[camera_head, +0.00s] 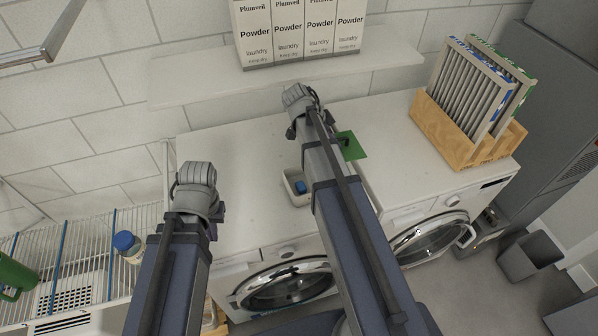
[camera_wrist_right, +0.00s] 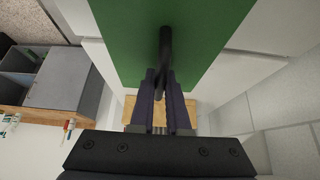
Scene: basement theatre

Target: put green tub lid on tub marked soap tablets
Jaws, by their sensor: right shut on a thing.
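The green tub lid (camera_head: 353,147) is above the washer tops, just right of my right arm in the head view. It fills the top of the right wrist view (camera_wrist_right: 205,35), with a dark upright handle (camera_wrist_right: 165,45). My right gripper (camera_wrist_right: 164,78) is shut on that handle. An open white tub (camera_head: 299,199) with a blue item (camera_head: 300,187) inside stands on the left machine, partly hidden by my right arm; no label on it can be read. My left gripper (camera_head: 212,231) is mostly hidden behind its own wrist, left of the tub, and its fingers cannot be made out.
A wooden crate (camera_head: 447,137) with framed filters stands on the right machine. A wall shelf (camera_head: 200,77) with powder boxes (camera_head: 300,35) is behind. A wire rack (camera_head: 75,245) with a blue-capped bottle (camera_head: 128,246) is at left. The left machine's top is mostly clear.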

